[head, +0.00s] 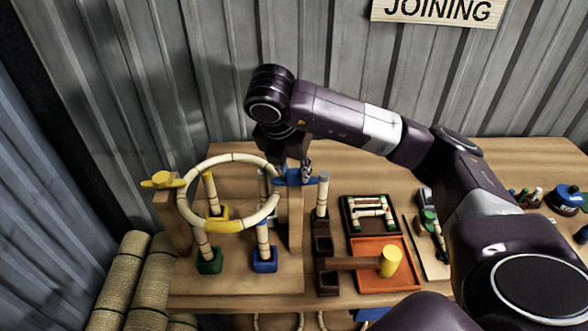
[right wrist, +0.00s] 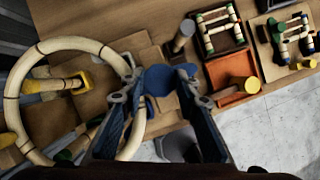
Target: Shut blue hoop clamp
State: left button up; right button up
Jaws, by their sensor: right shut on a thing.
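The blue hoop clamp (head: 312,180) sits on top of the right wooden post (head: 296,220), at the right side of the pale rattan hoop (head: 232,158). My right gripper (head: 291,168) is over the clamp from above. In the right wrist view the blue clamp piece (right wrist: 160,80) lies between the two fingers, and the gripper is shut on it. The fingers partly hide the clamp, and I cannot tell how far it is turned. A yellow clamp (head: 163,181) sits on the left post. My left gripper is not in view.
Pegs in green (head: 209,265), blue (head: 264,264) and yellow bases stand under the hoop. A mallet with a yellow head (head: 391,261) lies over an orange tray (head: 372,283). A dark tray (head: 347,225) holds a small rattan frame. Rattan bundles (head: 122,275) stand at the left.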

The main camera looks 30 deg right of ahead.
jog(key=o, duration=1.2)
jog(key=shift+c, duration=0.2)
jog(key=shift+r, duration=0.1)
jog(key=v, duration=1.2)
